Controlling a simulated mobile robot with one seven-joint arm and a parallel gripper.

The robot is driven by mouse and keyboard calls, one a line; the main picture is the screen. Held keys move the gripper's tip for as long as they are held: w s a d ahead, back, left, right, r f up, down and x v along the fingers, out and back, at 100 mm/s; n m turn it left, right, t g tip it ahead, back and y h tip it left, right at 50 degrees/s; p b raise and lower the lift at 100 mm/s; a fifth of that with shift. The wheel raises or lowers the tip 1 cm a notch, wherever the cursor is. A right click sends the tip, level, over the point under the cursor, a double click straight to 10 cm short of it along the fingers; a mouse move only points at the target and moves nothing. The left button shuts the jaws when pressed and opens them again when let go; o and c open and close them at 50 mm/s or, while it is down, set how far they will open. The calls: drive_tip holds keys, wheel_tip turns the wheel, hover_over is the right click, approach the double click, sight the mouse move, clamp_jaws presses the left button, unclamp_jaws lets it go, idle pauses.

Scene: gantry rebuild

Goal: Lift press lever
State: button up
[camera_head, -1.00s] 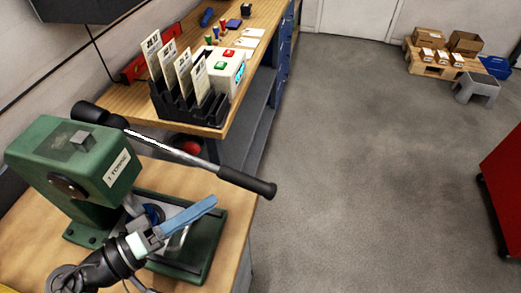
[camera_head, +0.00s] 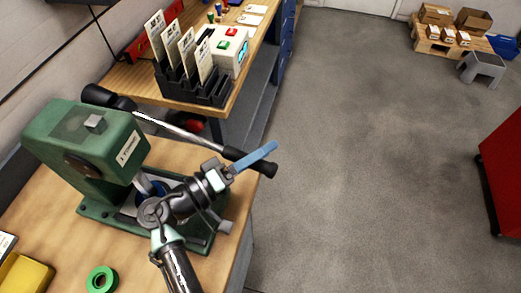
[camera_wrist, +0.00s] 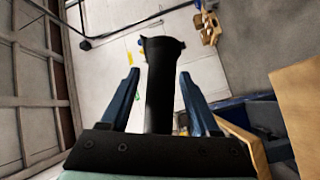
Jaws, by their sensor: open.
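The green press (camera_head: 62,138) stands on the wooden bench at the left. Its lever (camera_head: 172,128) is a metal rod slanting down to the right, ending in a black grip (camera_head: 268,169). My gripper (camera_head: 272,147) is at that grip, its blue fingers pointing up and right and overlapping it in the head view. In the wrist view, the black grip (camera_wrist: 160,90) stands between the two blue fingers of my open gripper (camera_wrist: 159,74), with gaps visible on both sides. Part of the press base is hidden behind my arm.
A black rack with cards (camera_head: 205,94) and a white button box (camera_head: 235,62) stand on the bench behind. A green tape roll (camera_head: 102,279) and a yellow bin (camera_head: 27,274) lie in front. A red cabinet (camera_head: 503,165) is at the right; the floor between is clear.

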clamp_jaws()
idle(1.4)
